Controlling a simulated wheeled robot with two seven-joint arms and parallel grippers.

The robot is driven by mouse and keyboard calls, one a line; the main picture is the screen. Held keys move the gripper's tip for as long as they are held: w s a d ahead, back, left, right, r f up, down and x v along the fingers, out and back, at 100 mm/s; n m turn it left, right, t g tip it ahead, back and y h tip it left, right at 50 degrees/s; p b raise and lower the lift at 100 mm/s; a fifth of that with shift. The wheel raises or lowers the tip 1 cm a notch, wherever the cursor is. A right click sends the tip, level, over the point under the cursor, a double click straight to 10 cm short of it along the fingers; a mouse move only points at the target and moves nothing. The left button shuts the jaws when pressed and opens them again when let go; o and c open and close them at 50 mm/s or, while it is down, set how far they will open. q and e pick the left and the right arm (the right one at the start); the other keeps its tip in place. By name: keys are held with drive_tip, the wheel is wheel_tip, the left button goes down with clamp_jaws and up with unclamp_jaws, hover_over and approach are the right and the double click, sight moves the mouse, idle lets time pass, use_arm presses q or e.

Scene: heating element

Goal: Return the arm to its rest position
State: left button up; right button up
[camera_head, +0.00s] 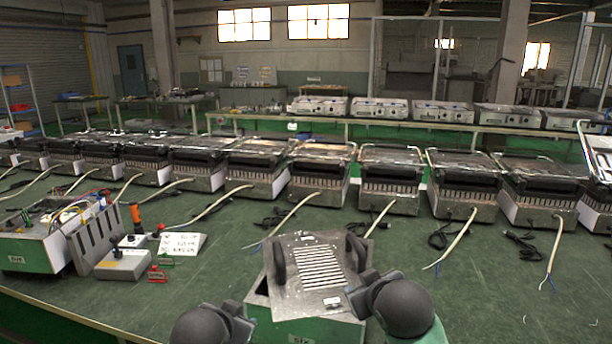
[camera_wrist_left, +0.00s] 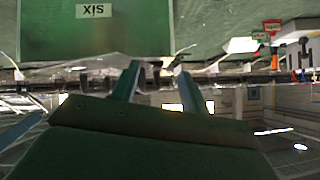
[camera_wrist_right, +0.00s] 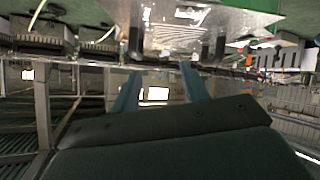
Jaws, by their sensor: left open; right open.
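A metal plate with a slotted middle (camera_head: 318,268) and two dark upright handles lies on a green box (camera_head: 318,330) at the front centre. In the left wrist view the box's green front (camera_wrist_left: 50,40) bears an upside-down SIX label. My left gripper (camera_wrist_left: 155,78) is open and empty, apart from that front. My right gripper (camera_wrist_right: 158,78) is open and empty. The plate (camera_wrist_right: 185,32) and its handles lie beyond its fingertips in the right wrist view. In the head view my dark wrists are at the bottom edge, on either side of the box, and hide parts of it.
A row of grill-like metal units (camera_head: 395,180) with loose cables stands along the back of the green table (camera_head: 480,290). The front right is mostly clear.

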drive_tip(key=s+d+f+m+g+p, duration=0.25)
drive_tip(key=s+f+g+p, duration=0.35)
drive_tip(key=s+f, duration=1.5)
use_arm(q)
drive_tip(key=s+f+g, duration=0.2)
drive_tip(key=s+f, duration=0.5)
drive_tip(key=s, duration=0.3)
drive_tip(key=s+f+n+g+p, duration=0.1)
drive_tip(key=s+f+g, duration=0.2)
drive_tip(key=s+f, duration=0.3)
drive_tip(key=s+f+n+g+p, duration=0.1)
drive_tip(key=s+f+g, duration=0.2)
drive_tip(key=s+f, duration=0.4)
drive_tip(key=s, duration=0.8)
drive_tip(key=shift+s+d+f, duration=0.25)
drive_tip(key=shift+d+f, duration=0.1)
drive_tip(key=shift+d, duration=0.05)
use_arm(e)
drive_tip(key=s+f+g, duration=0.1)
drive_tip(key=s+f, duration=0.2)
drive_tip(key=s, duration=0.3)
drive_tip(key=s+a+f+g, duration=0.1)
drive_tip(key=s+f+g, duration=0.1)
drive_tip(key=s, duration=0.5)
drive_tip(key=shift+f+m, duration=0.35)
drive_tip(key=shift+f, duration=0.45)
use_arm(q)
drive_tip(key=shift+n, duration=0.3)
